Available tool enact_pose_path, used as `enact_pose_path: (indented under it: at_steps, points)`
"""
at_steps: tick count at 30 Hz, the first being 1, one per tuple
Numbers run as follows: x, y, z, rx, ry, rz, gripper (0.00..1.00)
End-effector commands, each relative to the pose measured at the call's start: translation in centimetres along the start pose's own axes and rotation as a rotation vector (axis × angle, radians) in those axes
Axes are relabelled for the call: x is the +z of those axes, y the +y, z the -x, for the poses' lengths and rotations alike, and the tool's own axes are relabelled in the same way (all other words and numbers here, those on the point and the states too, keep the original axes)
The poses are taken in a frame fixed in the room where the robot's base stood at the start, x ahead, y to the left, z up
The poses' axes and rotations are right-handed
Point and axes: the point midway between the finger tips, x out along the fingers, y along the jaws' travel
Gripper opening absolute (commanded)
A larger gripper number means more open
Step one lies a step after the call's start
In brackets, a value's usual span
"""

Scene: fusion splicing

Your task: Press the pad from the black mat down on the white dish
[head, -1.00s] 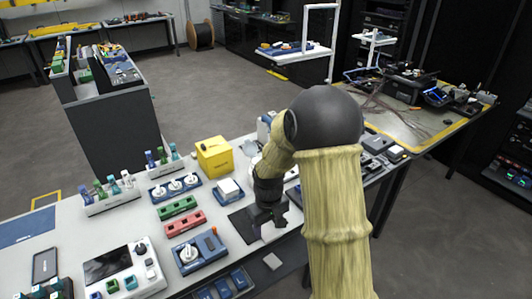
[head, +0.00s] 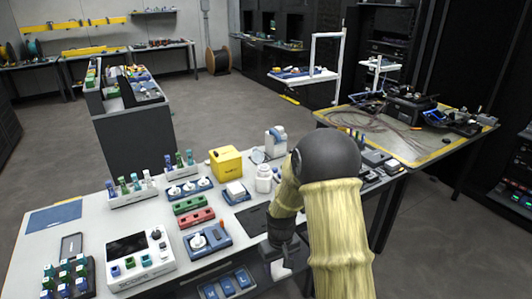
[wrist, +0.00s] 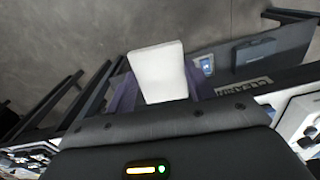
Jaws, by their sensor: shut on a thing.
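My gripper (head: 281,262) is low at the table's front edge, beside the black mat (head: 254,220). It is shut on a white pad (head: 280,271), whose pale flat block shows between the dark fingers in the wrist view (wrist: 158,72). The pad is clear of the mat. A small pale round disc (head: 258,157) lies at the back of the table behind the white jar; it may be the white dish, but it is too small to be sure. My arm hides part of the table to the right.
A white jar (head: 264,179), a yellow box (head: 225,162) and a blue tray with a white block (head: 235,192) stand behind the mat. A blue fixture with a white knob (head: 207,241) is left of it. Bare floor shows past the table's front edge.

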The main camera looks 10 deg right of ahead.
Motion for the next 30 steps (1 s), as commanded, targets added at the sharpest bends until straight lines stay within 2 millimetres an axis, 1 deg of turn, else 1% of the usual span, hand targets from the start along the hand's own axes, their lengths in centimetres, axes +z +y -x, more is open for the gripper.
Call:
enact_pose_path:
  at_steps: [1,11,21,24,30]
  points:
    - [0.0,-0.1,-0.8,-0.001,-0.003,-0.011,0.42]
    - [-0.3,-0.2,-5.5,-0.002,-0.003,-0.091,0.42]
    - [0.1,-0.3,-11.8,0.005,-0.004,-0.2,0.42]
    - [0.1,-0.3,-12.8,0.007,-0.002,-0.219,0.42]
    - [0.1,-0.2,-12.9,0.007,0.0,-0.223,0.42]
